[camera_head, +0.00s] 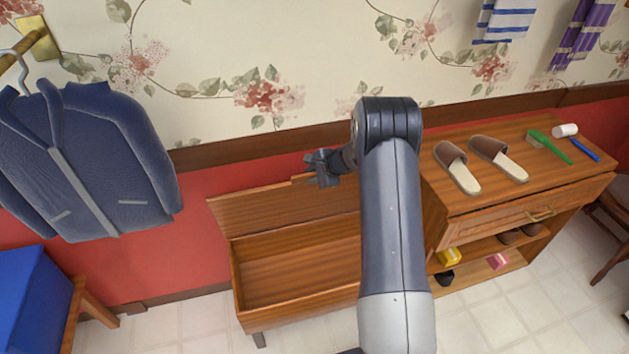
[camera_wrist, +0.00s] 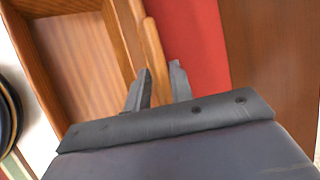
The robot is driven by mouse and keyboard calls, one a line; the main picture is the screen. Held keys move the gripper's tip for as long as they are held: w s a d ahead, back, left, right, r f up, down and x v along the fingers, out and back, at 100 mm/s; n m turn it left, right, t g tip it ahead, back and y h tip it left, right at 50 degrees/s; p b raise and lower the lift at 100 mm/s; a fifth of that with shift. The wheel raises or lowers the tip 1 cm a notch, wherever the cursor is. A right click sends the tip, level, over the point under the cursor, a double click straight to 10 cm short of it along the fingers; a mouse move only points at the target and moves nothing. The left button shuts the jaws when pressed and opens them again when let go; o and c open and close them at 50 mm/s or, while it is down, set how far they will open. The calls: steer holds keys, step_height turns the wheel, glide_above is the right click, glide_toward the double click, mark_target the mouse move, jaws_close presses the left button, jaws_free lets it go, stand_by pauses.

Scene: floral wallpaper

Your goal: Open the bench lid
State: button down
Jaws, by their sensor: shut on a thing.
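The wooden bench (camera_head: 240,293) stands against the red wall, left of my arm. Its lid (camera_head: 270,209) is raised and leans up toward the wall, so the empty-looking inside of the box shows. My gripper (camera_head: 310,168) is at the lid's upper edge, near its right part. In the wrist view my gripper (camera_wrist: 160,88) has one finger on each side of the lid's edge (camera_wrist: 153,55), shut on it. The open box (camera_wrist: 75,60) shows left of the lid there. My arm hides the right part of the bench in the head view.
A wooden cabinet (camera_head: 480,225) stands right of the bench, with slippers (camera_head: 457,167), a green brush (camera_head: 550,143) and other small items on top. A blue jacket (camera_head: 90,160) hangs at left above a blue-topped seat (camera_head: 32,295). Tiled floor (camera_head: 165,325) is clear in front.

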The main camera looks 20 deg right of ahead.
steer(key=shift+w+r, duration=0.1)
steer(key=shift+w, duration=0.6)
steer(key=c, duration=1.4)
jaws_free()
steer(key=shift+c, duration=0.2)
steer(key=b+v, duration=0.1)
steer(key=v, duration=0.9)
steer(key=shift+r, duration=0.2)
steer(key=shift+s+d, duration=0.15)
steer(key=p+x, duration=0.1)
steer(key=x, duration=0.9)
steer(key=shift+f, duration=0.3)
